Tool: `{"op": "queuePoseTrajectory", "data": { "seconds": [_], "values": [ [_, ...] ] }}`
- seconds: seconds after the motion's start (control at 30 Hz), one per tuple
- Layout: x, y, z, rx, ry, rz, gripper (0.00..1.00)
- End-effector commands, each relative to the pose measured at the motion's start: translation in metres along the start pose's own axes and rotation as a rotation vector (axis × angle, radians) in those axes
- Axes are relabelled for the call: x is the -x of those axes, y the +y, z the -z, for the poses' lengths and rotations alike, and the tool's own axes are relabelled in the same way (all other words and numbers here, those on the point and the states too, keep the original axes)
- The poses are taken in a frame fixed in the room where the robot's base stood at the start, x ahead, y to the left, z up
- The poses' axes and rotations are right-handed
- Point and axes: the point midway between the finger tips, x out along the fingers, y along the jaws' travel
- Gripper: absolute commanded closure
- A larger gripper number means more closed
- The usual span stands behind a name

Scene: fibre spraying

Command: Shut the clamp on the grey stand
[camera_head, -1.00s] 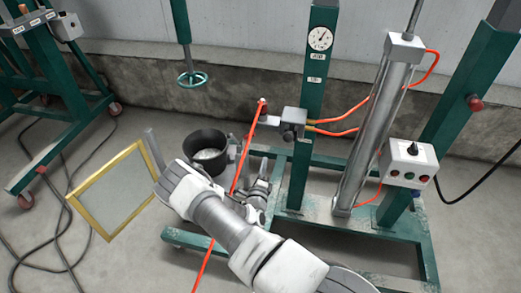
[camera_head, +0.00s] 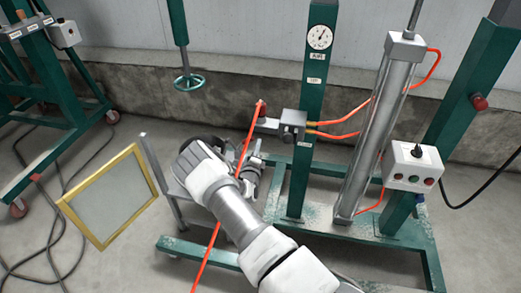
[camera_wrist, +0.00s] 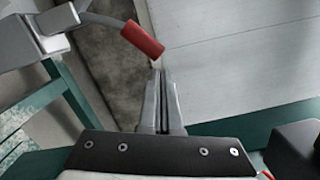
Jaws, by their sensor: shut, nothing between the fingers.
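The grey stand (camera_head: 176,208) is left of my arm in the head view, partly hidden by it. In the wrist view, a lever with a red grip (camera_wrist: 142,38) comes from a light grey metal body (camera_wrist: 38,45) at upper left; it looks like the clamp. My gripper (camera_wrist: 159,72) is shut and empty. Its fingertips are just below the red grip in the wrist picture; I cannot tell whether they touch it.
A yellow-framed panel (camera_head: 108,196) stands left of the stand. An orange hose (camera_head: 238,163) runs down past my arm. Behind stand a green post with a gauge (camera_head: 320,38), a grey cylinder (camera_head: 372,130) and a control box (camera_head: 411,168). Cables lie on the floor at left.

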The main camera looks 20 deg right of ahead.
Motion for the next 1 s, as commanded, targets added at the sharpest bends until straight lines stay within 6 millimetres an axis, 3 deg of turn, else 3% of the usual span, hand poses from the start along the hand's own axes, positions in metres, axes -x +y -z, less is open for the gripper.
{"op": "queuePoseTrajectory", "data": {
  "seconds": [1.0],
  "values": [
    [-0.001, -0.009, -0.017, 0.143, -0.003, -0.011, 1.00]
  ]
}}
